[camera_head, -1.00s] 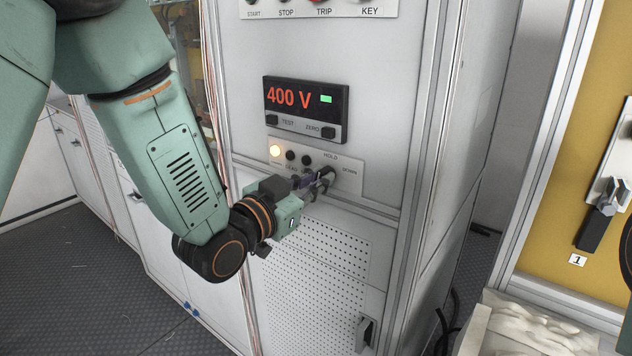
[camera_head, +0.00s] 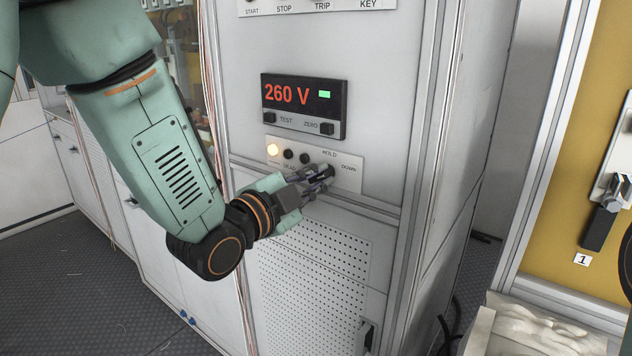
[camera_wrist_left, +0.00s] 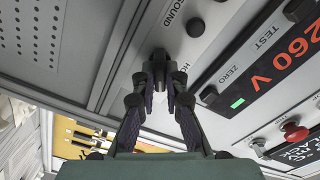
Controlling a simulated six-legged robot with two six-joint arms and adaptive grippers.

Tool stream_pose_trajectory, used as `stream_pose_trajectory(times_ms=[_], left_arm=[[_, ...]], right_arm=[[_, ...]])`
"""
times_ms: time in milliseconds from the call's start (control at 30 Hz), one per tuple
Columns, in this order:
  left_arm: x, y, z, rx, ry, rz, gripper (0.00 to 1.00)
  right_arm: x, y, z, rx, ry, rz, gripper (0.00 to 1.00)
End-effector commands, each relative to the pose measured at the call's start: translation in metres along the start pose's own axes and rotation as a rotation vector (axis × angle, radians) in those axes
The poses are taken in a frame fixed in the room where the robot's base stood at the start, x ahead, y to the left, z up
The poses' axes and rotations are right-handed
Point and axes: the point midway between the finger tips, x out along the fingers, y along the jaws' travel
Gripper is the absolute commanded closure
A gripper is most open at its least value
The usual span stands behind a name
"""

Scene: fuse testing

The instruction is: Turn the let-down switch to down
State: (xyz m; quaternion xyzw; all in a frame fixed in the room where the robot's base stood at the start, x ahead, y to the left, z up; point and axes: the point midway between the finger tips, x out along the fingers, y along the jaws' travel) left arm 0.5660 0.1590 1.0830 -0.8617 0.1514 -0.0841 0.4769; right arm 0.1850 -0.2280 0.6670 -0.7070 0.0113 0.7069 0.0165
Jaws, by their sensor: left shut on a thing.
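The let-down switch (camera_head: 328,171) is a dark knob on a white panel (camera_head: 348,177) between the labels HOLD and DOWN. My left gripper (camera_head: 322,177) reaches it from the lower left and is shut on it. In the left wrist view the fingers (camera_wrist_left: 160,82) close around the dark knob (camera_wrist_left: 159,56), hiding part of it. The knob's exact pointing direction is hard to tell behind the fingers. The voltage display (camera_head: 303,100) above reads 260 V in red, with a green light beside it. My right gripper is not in view.
A lit yellowish lamp (camera_head: 273,150) and two dark round parts sit left of the switch. TEST and ZERO buttons are under the display. A perforated panel (camera_head: 310,260) lies below. A yellow board (camera_head: 570,150) stands at the right, with a white tray (camera_head: 480,330) below it.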

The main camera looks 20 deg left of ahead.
Motion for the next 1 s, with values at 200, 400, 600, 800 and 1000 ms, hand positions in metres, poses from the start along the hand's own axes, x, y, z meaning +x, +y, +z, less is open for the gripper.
stream_pose_trajectory(times_ms=[200,400,600,800,1000], left_arm=[[-0.0002,0.0008,0.0003,0.044,-0.001,0.002,1.00],[-0.0002,0.0007,0.0002,0.053,-0.001,0.002,1.00],[-0.0002,0.0007,0.0003,0.053,-0.001,0.002,1.00],[-0.0001,0.0006,0.0002,0.052,-0.001,0.002,0.76],[-0.0001,0.0004,0.0001,0.052,-0.001,0.001,0.66]], right_arm=[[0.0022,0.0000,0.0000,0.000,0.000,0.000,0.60],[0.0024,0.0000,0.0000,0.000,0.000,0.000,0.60],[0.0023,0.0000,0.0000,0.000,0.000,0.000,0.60],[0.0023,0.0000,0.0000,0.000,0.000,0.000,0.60],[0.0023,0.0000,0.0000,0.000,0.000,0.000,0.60]])
